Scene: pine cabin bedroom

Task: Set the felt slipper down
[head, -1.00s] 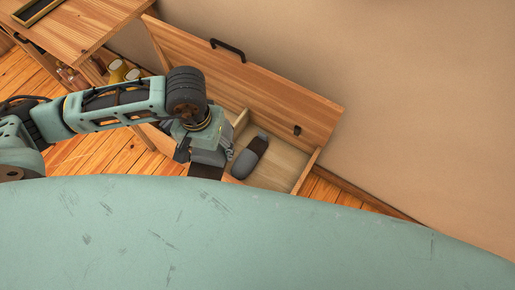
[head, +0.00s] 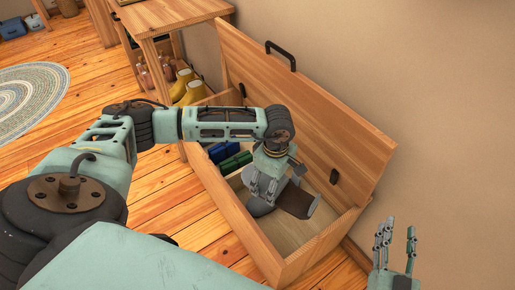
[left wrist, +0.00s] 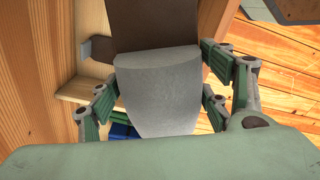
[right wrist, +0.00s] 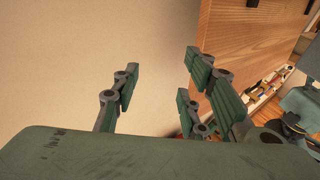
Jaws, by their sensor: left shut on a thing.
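The felt slipper, grey at the toe and dark brown toward the other end, shows inside the open wooden chest (head: 235,228) in the head view (head: 298,203). My left gripper (head: 264,186) reaches down into the chest and is shut on the slipper. In the left wrist view the slipper (left wrist: 158,95) lies between the fingers of the left gripper (left wrist: 157,85). I cannot tell whether its sole touches the chest floor. My right gripper (head: 397,243) is open and empty, right of the chest near the wall; it also shows in the right wrist view (right wrist: 160,85).
The chest lid (head: 305,110) stands raised along the wall. Blue and green items (head: 228,155) lie in the chest's far end. A wooden table (head: 165,17) stands beyond, with yellow boots (head: 186,84) under it. A round rug (head: 28,98) lies on the open floor at left.

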